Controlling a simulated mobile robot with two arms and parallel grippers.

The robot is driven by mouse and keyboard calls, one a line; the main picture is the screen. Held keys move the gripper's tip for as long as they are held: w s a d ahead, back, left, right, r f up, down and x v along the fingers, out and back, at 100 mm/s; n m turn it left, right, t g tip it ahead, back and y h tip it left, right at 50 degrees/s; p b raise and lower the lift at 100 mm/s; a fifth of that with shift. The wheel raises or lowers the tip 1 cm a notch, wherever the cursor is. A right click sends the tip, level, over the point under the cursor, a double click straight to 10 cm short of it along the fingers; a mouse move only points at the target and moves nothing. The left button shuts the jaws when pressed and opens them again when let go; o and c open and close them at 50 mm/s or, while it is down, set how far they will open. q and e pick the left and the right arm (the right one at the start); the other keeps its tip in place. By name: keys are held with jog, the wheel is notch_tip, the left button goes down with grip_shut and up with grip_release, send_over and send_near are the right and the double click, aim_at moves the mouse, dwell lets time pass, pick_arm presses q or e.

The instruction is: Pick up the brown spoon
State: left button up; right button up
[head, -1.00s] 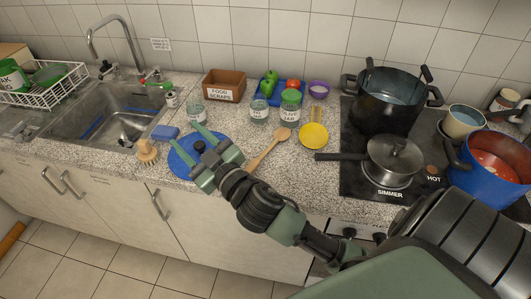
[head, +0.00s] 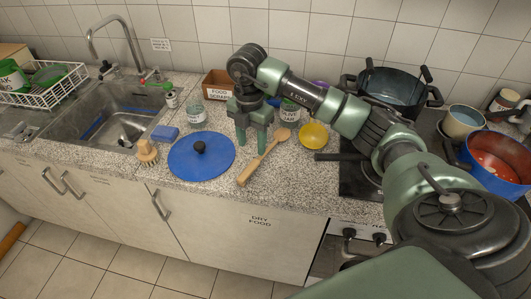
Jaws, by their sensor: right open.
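The brown wooden spoon (head: 260,161) lies on the speckled counter in the head view, its handle toward the front edge and its bowl toward the back right. My right gripper (head: 251,142) points down just behind and left of the spoon's handle, its two fingers apart with nothing between them. The fingertips look close to the counter; I cannot tell their exact height. The spoon appears apart from the fingers. My left gripper is not in view.
A blue lid (head: 201,158) lies left of the spoon and a yellow bowl (head: 314,136) stands right of it. A glass jar (head: 195,112) and the olive jar (head: 289,112) stand behind. My right arm covers part of the stove. The counter's front edge is close to the handle.

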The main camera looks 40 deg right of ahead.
aim_at(253, 163)
jog(key=f+p, duration=0.1)
jog(key=f, duration=0.1)
jog(key=f+p, duration=0.1)
jog(key=f, duration=0.3)
jog(key=shift+s+f+p, duration=0.3)
jog(key=shift+p, duration=0.1)
jog(key=shift+a+f, duration=0.1)
jog(key=shift+f, duration=0.25)
grip_shut()
